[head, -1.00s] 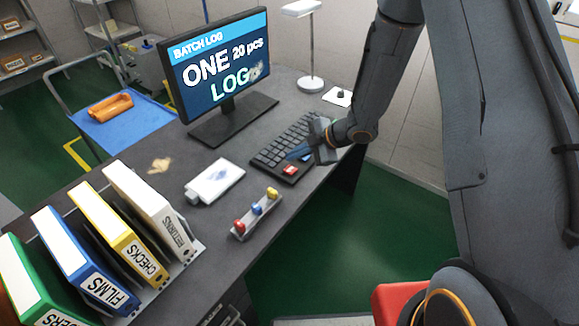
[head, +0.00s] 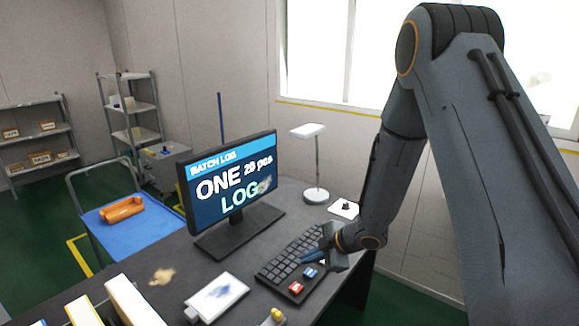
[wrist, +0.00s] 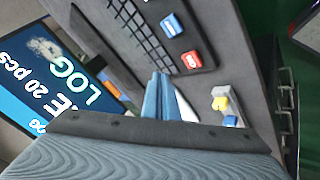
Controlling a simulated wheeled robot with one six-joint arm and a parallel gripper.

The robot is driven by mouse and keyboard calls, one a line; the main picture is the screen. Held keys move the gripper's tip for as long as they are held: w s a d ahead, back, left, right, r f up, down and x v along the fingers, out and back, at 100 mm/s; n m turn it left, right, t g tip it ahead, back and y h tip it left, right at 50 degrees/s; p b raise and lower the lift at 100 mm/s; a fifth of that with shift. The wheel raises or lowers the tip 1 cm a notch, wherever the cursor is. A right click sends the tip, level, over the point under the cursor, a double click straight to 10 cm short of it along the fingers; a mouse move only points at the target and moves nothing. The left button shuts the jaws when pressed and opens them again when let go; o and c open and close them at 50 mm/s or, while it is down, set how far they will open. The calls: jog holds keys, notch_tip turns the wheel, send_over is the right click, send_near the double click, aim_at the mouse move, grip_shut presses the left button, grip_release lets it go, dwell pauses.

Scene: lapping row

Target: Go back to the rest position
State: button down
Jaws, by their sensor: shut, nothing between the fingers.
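My gripper (head: 312,257) is over the right part of the black keyboard (head: 287,253) on the dark desk. In the wrist view its two blue fingers (wrist: 157,98) lie together with nothing between them. Near the fingers, the keyboard has a blue key (head: 310,272) and a red key (head: 296,287), which also show in the wrist view. I cannot tell whether the fingertips touch the keyboard. The monitor (head: 228,182) reads "BATCH LOG", "ONE 20 pcs" and "LOG", with a smudge beside the last word.
A lamp (head: 316,195) and a small joystick (head: 345,207) stand behind my gripper. Binders (head: 133,302) are at the lower left. A blue cart (head: 130,232) holds an orange thing (head: 122,209).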

jog(key=s+d+r+m+h+b, duration=0.1)
jog(key=s+d+r+m+h, duration=0.25)
jog(key=d+m, duration=0.25)
jog(key=s+d+r+m+h+b, duration=0.1)
jog(key=s+d+r+m+h, duration=0.2)
jog(key=d+r+m, duration=0.3)
jog(key=s+d+r+m+g, duration=0.1)
jog(key=s+m+g, duration=0.2)
jog(key=s, duration=1.4)
jog(key=m, duration=0.4)
jog(key=shift+d+r+m+g+b, duration=0.15)
jog(key=shift+r+m+g+b, duration=0.15)
jog(key=shift+r+g+b, duration=0.1)
